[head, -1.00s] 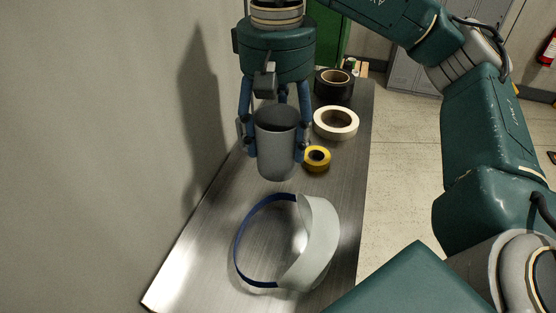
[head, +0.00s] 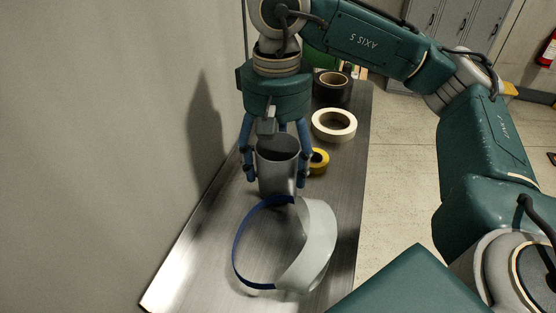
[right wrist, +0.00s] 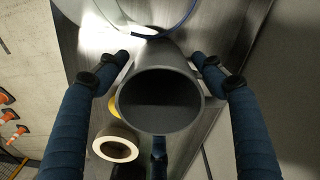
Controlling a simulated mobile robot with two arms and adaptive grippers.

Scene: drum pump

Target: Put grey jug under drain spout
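The grey jug (head: 278,180) stands upright on the metal bench in the head view, its open mouth facing up. In the right wrist view the jug (right wrist: 160,105) is in the middle, seen from above into its dark inside. My right gripper (head: 275,174) points down over the jug with its blue fingers on both sides. The fingers are spread, with small gaps showing between them and the jug's wall. My left gripper is not in view. No drain spout is in view.
A face shield (head: 312,245) lies on the bench (head: 205,270) just in front of the jug. A yellow tape roll (head: 320,160), a white tape roll (head: 334,125) and a black tape roll (head: 332,87) sit behind it. A wall bounds the bench at left.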

